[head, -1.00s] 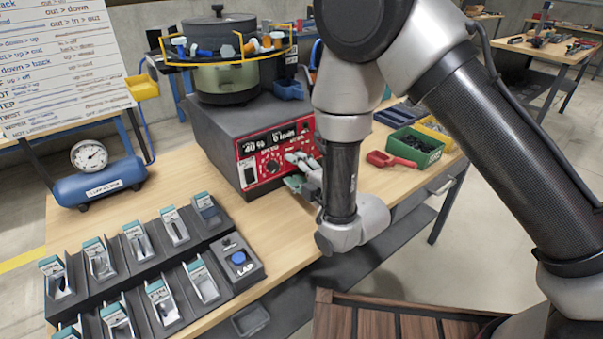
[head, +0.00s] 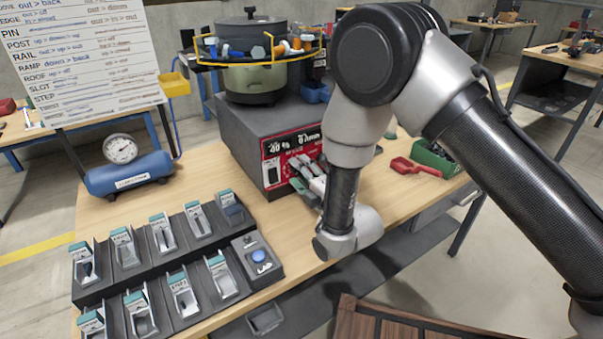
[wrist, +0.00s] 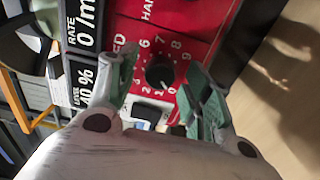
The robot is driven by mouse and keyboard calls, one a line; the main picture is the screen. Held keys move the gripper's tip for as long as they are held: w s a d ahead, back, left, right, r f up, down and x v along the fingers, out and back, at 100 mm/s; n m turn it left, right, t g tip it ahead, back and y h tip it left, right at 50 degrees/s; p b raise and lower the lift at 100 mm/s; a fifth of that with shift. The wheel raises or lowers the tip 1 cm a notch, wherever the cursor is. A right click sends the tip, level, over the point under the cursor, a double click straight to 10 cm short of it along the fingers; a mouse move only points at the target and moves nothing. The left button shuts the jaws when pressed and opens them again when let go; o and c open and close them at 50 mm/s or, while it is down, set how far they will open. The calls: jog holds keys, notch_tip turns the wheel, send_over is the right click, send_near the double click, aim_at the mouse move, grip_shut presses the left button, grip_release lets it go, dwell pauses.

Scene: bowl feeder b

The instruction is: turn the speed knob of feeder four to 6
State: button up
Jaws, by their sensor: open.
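The bowl feeder (head: 243,139) stands on the bench with a red front panel (head: 271,178). Its black speed knob (wrist: 159,72) shows in the wrist view, ringed by white numbers; its light mark seems to point near 0 or 1. My gripper (wrist: 158,77) is open, with one green-padded finger on each side of the knob. I cannot tell whether either touches it. In the head view my gripper (head: 309,181) is at the panel and hides the knob.
A dark switch (wrist: 150,111) lies beside the knob. Parts trays and a blue LAP button (head: 258,256) fill the bench front. A gauge tank (head: 128,176) is at left. A red scoop (head: 414,167) and green bin (head: 436,157) are at right.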

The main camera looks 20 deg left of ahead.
jog(key=c, duration=1)
jog(key=shift+c, duration=0.2)
